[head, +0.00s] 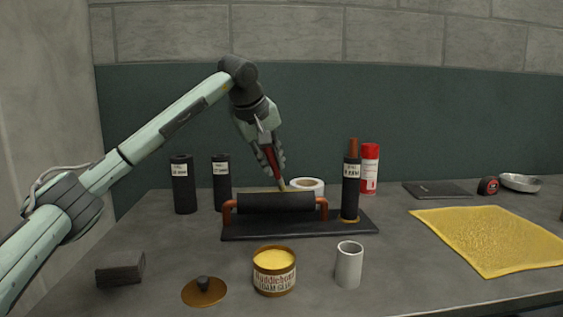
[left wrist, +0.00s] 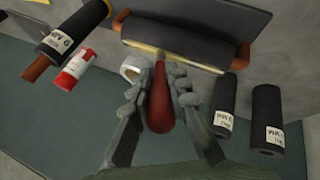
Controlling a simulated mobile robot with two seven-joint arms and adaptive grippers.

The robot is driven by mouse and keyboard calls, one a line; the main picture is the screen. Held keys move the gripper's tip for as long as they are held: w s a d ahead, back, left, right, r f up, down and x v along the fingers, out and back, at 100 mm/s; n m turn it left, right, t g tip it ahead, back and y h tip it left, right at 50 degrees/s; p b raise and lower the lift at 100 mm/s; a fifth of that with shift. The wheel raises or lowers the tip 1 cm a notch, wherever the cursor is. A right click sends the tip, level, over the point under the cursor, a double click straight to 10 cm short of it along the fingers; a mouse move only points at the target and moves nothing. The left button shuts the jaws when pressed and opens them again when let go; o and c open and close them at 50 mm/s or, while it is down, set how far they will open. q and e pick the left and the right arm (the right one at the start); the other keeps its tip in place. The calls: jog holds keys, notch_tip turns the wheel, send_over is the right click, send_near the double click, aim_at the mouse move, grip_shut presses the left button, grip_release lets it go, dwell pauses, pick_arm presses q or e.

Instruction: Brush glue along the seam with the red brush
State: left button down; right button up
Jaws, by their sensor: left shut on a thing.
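My left gripper (head: 270,150) is shut on the red brush (head: 275,168) and holds it tilted, bristles down. The left wrist view shows its red handle (left wrist: 160,105) between the fingers. The bristle tip is at the top back of the horizontal black foam sleeve (head: 275,203), which sits around a copper pipe (head: 322,208) on a dark base (head: 290,230). A pale yellowish line, the seam (left wrist: 190,61), runs along the sleeve in the left wrist view; whether the bristles touch it is unclear. The open glue tin (head: 274,272) stands in front. My right gripper is not in view.
A lid with a knob (head: 204,290) and a dark block (head: 120,268) lie front left. A grey cup (head: 348,264) stands front right. Two black tubes (head: 183,185), a tape roll (head: 308,186) and a red-white can (head: 370,168) stand behind. A yellow cloth (head: 488,240) lies right.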

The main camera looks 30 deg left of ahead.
pick_arm(q)
jog(key=s+a, duration=0.5)
jog(key=a, duration=0.4)
jog(key=shift+s+a, duration=0.2)
jog(key=shift+s, duration=0.2)
dwell(0.6)
jog(key=shift+r, duration=0.1)
jog(key=shift+r, duration=2.95)
jog(key=shift+r, duration=0.1)
notch_tip(320, 180, up, 3)
jog(key=shift+f, duration=0.15)
jog(key=shift+f, duration=0.1)
jog(key=shift+x, duration=0.75)
